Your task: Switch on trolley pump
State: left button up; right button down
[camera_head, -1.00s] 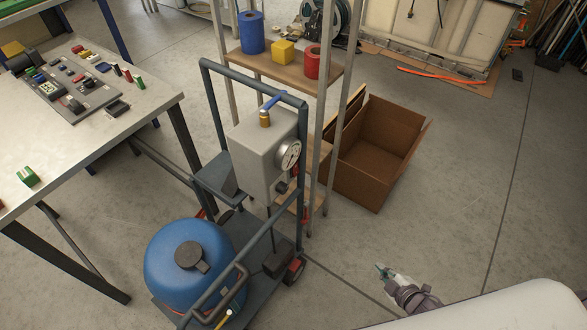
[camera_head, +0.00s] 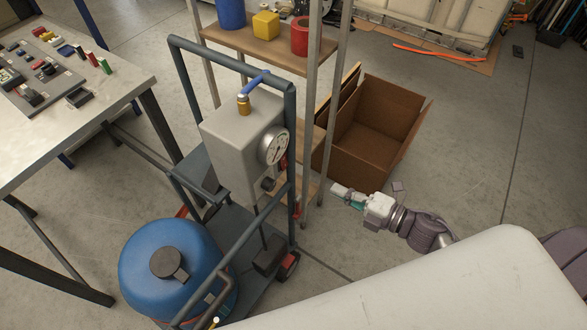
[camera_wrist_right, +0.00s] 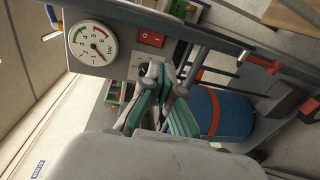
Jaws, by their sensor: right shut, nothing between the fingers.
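The trolley pump is a grey box (camera_head: 235,145) on a dark blue tube trolley (camera_head: 175,100), with a blue lever (camera_head: 252,82) on top and a round gauge (camera_head: 273,146) on its side. In the right wrist view the gauge (camera_wrist_right: 92,43) shows beside a red rocker switch (camera_wrist_right: 151,39); I cannot tell its setting. My right gripper (camera_head: 340,192) is shut and empty, to the right of the trolley and apart from it. Its teal-padded fingers (camera_wrist_right: 160,75) show below the switch in the wrist view. My left gripper is out of view.
A blue tank (camera_head: 150,260) stands on the trolley's base. A shelf rack (camera_head: 270,50) stands close behind the trolley, and an open cardboard box (camera_head: 350,160) lies beyond my right gripper. A workbench (camera_head: 120,85) is at left.

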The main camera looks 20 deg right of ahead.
aim_at(284, 162)
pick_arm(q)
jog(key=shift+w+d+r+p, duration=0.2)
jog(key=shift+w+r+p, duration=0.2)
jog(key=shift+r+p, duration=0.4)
pick_arm(e)
jog(key=x, duration=1.3)
jog(key=shift+w+a, duration=0.15)
jog(key=shift+w, duration=0.15)
pick_arm(q)
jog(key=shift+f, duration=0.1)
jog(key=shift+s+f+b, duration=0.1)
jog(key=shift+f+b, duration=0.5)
jog(key=shift+b, duration=0.1)
pick_arm(e)
jog(key=shift+w+a, duration=0.1)
jog(key=shift+w, duration=0.05)
jog(key=shift+f, duration=0.1)
